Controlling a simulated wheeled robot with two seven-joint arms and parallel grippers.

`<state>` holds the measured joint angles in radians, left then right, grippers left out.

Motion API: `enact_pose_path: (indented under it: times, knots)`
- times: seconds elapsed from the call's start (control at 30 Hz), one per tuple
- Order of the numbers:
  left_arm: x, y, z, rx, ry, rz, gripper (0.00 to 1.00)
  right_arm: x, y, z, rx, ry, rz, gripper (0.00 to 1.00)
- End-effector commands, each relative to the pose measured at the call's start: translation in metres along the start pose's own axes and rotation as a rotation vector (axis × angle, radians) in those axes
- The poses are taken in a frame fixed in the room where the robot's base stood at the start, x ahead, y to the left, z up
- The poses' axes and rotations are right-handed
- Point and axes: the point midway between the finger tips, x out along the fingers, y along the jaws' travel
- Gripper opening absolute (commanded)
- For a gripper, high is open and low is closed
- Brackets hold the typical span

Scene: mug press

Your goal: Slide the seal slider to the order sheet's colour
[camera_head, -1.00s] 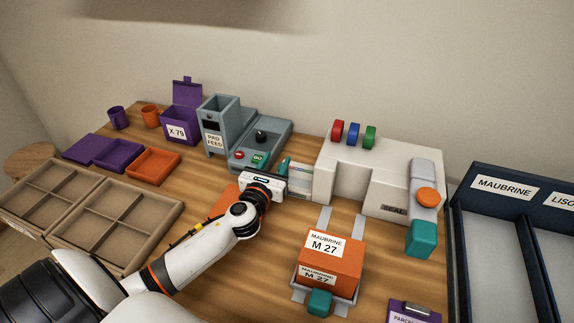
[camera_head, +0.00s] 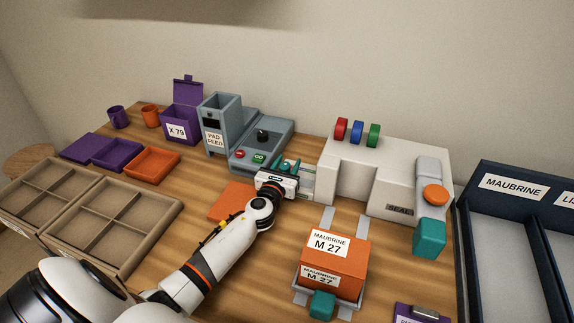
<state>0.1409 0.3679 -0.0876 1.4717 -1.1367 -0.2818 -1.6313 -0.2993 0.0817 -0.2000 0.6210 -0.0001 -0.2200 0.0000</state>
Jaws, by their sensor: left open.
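The white seal machine (camera_head: 345,172) stands at the centre right, with red, blue and green rolls (camera_head: 357,133) on top. A low pale slider track runs from its left side, with a teal slider knob (camera_head: 291,164) on it. My left gripper (camera_head: 285,168) is open, with its fingers at the teal knob; the white gripper body hides part of it, so I cannot tell if they touch. The order sheet may be the purple clipboard (camera_head: 403,316) at the bottom edge, mostly cut off and unreadable. My right gripper is not in view.
An orange box (camera_head: 345,245) labelled MAUBRINE M 27 sits on a railed carriage in front of the machine. A grey pad feeder (camera_head: 217,115) and button panel stand left of the gripper. An orange pad (camera_head: 229,203) lies beside my arm. Dark bins (camera_head: 497,255) stand right.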

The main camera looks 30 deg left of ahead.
Motion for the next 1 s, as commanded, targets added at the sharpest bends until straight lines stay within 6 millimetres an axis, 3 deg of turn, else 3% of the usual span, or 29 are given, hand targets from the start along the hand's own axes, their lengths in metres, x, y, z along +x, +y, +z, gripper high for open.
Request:
enact_pose_path:
  times: [0.17,0.43,0.67,0.9,1.0]
  knots:
    - [0.000,0.000,0.000,0.000,0.000,0.000,0.44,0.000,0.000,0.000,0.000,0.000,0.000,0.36]
    - [0.000,0.000,0.000,0.000,0.000,0.000,0.01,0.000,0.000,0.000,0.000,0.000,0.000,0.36]
    - [0.000,0.003,0.000,0.000,0.000,0.000,0.00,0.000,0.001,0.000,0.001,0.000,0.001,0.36]
    - [0.000,0.033,0.000,-0.002,0.000,0.002,0.00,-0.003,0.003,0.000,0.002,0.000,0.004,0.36]
    - [0.000,0.033,0.000,0.000,0.000,0.000,0.00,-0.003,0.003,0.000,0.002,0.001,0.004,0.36]
